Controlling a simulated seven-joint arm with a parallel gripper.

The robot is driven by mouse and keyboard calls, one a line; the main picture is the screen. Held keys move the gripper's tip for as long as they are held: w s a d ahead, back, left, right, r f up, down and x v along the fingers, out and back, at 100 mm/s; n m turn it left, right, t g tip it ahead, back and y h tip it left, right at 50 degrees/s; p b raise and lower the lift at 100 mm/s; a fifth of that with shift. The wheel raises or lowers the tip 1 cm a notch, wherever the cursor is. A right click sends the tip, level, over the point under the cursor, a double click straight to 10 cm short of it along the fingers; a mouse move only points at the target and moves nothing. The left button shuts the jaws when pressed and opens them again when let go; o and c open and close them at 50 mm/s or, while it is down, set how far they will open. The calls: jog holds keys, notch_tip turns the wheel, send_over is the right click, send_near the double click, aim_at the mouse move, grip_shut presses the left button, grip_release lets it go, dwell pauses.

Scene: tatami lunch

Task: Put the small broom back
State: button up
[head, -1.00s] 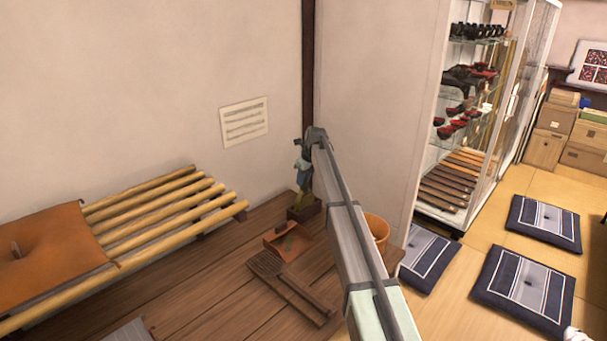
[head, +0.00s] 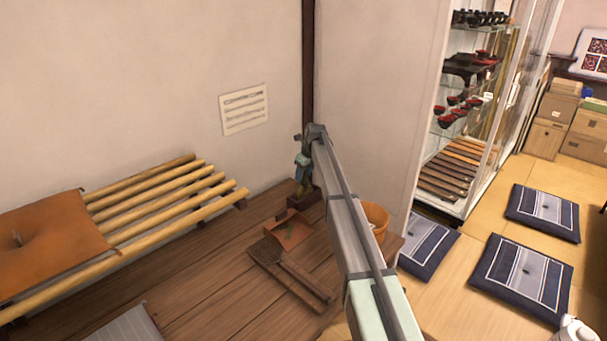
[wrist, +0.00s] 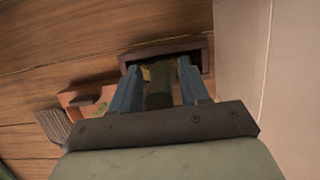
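The small broom shows in the wrist view as a dark olive handle (wrist: 158,92) between my gripper's two blue-grey fingers, with yellowish bristles beyond it. In the head view its yellow-green lower part (head: 303,190) shows under my gripper (head: 302,168). The bristle end is over or inside a dark wooden box (head: 318,212) in the corner; how deep it sits is hidden. The box's rim also shows in the wrist view (wrist: 205,55). My gripper (wrist: 160,75) points down at the broom; I cannot tell whether its fingers press on the handle or stand slightly apart.
An orange bucket (head: 376,216) stands right of my arm. Walls close in behind and to the right. A bamboo bench (head: 170,200) is at left.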

jog(key=shift+o, duration=0.8)
jog(key=shift+r, duration=0.1)
